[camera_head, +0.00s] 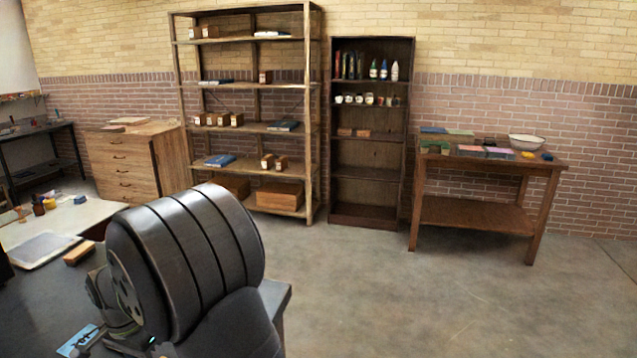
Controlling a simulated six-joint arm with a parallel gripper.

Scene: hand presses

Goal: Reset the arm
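A large dark ribbed cylinder (185,250), which looks like part of my arm, fills the lower left foreground and hides much of the bench behind it. Below it, at the bottom edge, are small dark parts with a green light. They seem to be my gripper (92,343), partly cut off and partly covered. Its fingers are too small and hidden to tell open from shut. A small light blue piece (78,341) shows beside these parts; I cannot tell whether they touch.
A dark bench (40,310) lies under my arm, with a pale tray (42,250) and a wooden block (79,253). Shelves (310,110), a dark bookcase (368,190) and a wooden table (480,212) stand along the brick wall. The concrete floor at right is clear.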

